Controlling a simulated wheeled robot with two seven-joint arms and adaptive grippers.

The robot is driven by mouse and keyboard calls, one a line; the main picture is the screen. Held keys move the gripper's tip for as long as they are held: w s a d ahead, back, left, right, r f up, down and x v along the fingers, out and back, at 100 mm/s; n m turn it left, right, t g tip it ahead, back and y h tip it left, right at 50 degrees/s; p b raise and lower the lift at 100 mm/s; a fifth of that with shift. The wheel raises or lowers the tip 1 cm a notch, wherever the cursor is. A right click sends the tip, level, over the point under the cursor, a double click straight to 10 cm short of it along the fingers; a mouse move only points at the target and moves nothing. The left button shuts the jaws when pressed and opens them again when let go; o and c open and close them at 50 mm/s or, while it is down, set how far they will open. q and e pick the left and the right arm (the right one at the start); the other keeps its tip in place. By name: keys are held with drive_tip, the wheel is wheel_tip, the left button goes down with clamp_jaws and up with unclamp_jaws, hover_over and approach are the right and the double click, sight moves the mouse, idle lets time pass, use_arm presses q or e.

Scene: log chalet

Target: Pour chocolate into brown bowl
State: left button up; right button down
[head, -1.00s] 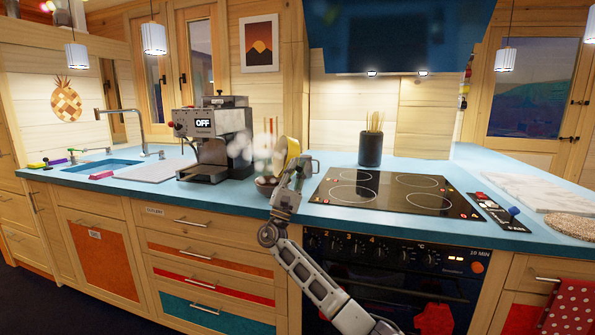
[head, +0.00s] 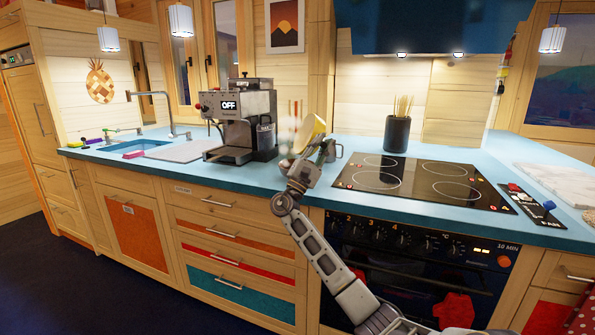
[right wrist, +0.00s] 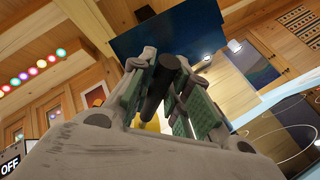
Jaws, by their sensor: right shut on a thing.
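My right gripper (head: 322,152) is shut on the dark handle (right wrist: 164,82) of a yellow vessel (head: 313,130), which is tilted steeply above the counter. In the right wrist view the dark handle lies between the green-padded fingers. Pale blurred puffs hang above the bowl. I cannot make out any chocolate or the bowl's contents. My left gripper is out of view.
A coffee machine (head: 240,120) stands left of the bowl. The sink (head: 140,147) is far left.

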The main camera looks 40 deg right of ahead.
drive_tip(key=shift+r+m+g+y+p, duration=0.4)
drive_tip(key=shift+r+m+g+y, duration=0.1)
drive_tip(key=shift+r+m, duration=0.3)
drive_tip(key=shift+r, duration=0.1)
drive_tip(key=shift+r+p, duration=1.2)
drive_tip(key=shift+r, duration=1.8)
